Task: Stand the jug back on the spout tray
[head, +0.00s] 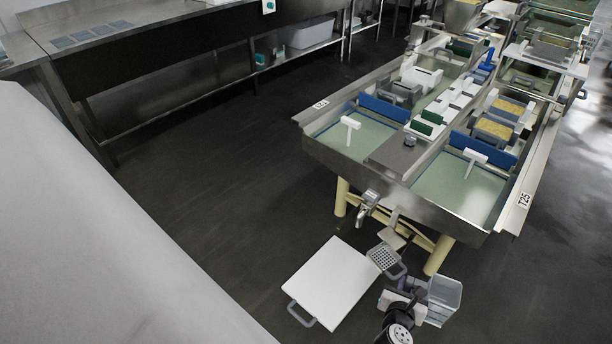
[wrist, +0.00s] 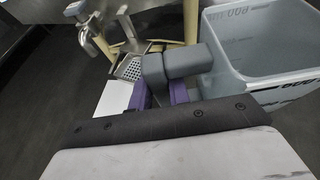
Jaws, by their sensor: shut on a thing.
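The jug (head: 446,291) is a clear, pale, square-sided vessel with a grey handle. My gripper (head: 408,291) is shut on the handle at the jug's left side and holds it up near the bottom of the head view. In the wrist view the jug (wrist: 262,45) fills the upper right, its open top showing. The purple fingers of my gripper (wrist: 162,94) are partly hidden behind the grey handle. The spout tray (head: 385,258), a small perforated metal plate, is up and left of the jug, apart from it. It also shows in the wrist view (wrist: 131,69).
A metal tap (head: 368,200) sticks out from the vat's front wall (head: 385,190) above the tray. A white lid-like board (head: 335,280) with a grey handle lies left of the tray. Cream legs (head: 341,198) stand under the vat. Dark floor is open to the left.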

